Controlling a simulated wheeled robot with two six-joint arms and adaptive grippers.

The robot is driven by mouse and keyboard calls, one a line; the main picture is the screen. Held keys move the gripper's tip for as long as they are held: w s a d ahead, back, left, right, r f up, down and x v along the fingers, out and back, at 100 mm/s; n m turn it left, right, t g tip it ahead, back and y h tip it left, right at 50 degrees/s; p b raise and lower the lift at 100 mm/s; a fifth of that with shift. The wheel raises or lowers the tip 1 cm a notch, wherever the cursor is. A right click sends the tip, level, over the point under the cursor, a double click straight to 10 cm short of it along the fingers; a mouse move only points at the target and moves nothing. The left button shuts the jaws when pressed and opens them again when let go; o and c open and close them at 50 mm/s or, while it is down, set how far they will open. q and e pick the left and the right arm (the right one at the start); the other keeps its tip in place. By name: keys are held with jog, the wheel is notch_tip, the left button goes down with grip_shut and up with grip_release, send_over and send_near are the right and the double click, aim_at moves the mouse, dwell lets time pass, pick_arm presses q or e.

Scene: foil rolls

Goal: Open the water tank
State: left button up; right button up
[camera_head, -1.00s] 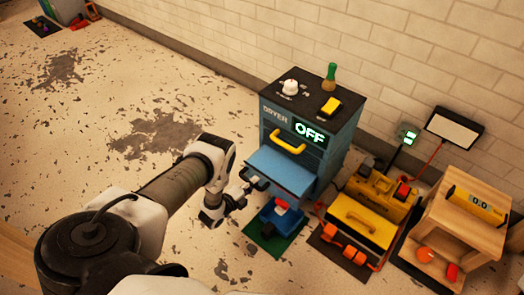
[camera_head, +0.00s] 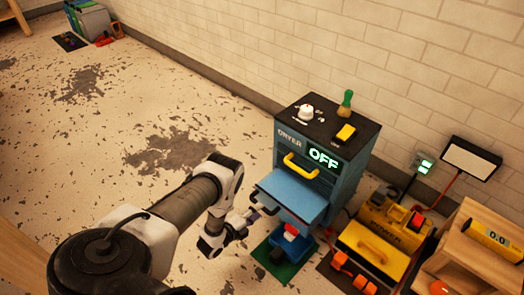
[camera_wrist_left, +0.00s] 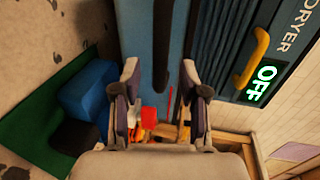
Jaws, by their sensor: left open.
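The blue dryer (camera_head: 350,190) stands against the wall, its display reading OFF. Below its yellow handle (camera_head: 301,167), a flat blue panel (camera_head: 292,192) sticks out from the front, with a dark handle (camera_head: 264,204) at its outer edge. I cannot tell whether this is a drawer or a flap. My left gripper (camera_head: 245,221) is beside the dark handle. In the left wrist view its fingers (camera_wrist_left: 160,95) are apart, with the dark handle (camera_wrist_left: 160,50) lying ahead in line with the gap. Contact is not visible. My right gripper is not in view.
A blue box with a red part (camera_head: 291,231) sits on a green mat (camera_head: 283,267) below the panel. A yellow machine (camera_head: 375,245) and a wooden stand (camera_head: 470,255) are to the right. Floor on the left is open.

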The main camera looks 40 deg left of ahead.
pick_arm(q)
jog(key=v, duration=0.8)
